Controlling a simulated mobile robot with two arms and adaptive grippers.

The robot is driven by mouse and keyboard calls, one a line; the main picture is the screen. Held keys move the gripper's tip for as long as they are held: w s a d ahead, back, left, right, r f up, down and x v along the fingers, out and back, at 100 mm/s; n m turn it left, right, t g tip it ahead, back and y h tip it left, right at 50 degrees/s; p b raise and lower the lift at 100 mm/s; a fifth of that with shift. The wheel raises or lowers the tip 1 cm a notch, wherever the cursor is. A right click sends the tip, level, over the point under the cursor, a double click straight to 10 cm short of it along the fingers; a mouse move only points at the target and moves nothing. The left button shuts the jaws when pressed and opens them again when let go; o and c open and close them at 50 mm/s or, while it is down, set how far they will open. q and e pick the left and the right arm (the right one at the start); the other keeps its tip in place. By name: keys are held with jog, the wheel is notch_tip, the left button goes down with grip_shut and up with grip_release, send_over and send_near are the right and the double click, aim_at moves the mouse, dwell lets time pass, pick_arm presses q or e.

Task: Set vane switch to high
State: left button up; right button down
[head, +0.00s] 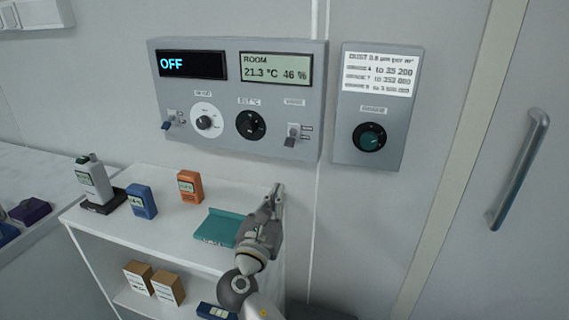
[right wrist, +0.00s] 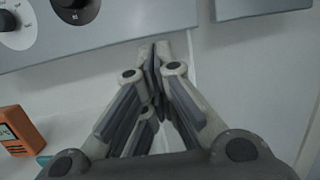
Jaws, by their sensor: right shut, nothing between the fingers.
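The vane switch (head: 293,134) is a small light lever at the lower right of the grey control panel (head: 222,138), with marked positions on its right side. I cannot read which position it is in. My right gripper (head: 278,190) is shut and empty, below the panel and a little below and left of the vane switch in the picture. In the right wrist view its fingertips (right wrist: 155,48) meet just under the panel's lower edge, apart from the switch, which does not show there. My left gripper is not in view.
The panel also has an "OFF" display (head: 191,65), a white dial (head: 207,120) and a black dial (head: 251,125). A second panel (head: 371,105) hangs to the right. Below, a white shelf (head: 165,240) holds handheld devices and a teal tray (head: 218,228). A door handle (head: 520,168) is at right.

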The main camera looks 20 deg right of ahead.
aim_at(294, 160)
jog(key=shift+w, duration=0.1)
jog(key=p+x, duration=0.1)
jog(key=x, duration=0.9)
jog(key=shift+w+d, duration=0.1)
jog(key=shift+d, duration=0.1)
jog(key=s+r+p, duration=0.1)
jog(key=s+a+r+p, duration=0.1)
jog(key=r, duration=0.1)
jog(key=shift+a+r, duration=0.1)
jog(key=shift+a, duration=0.1)
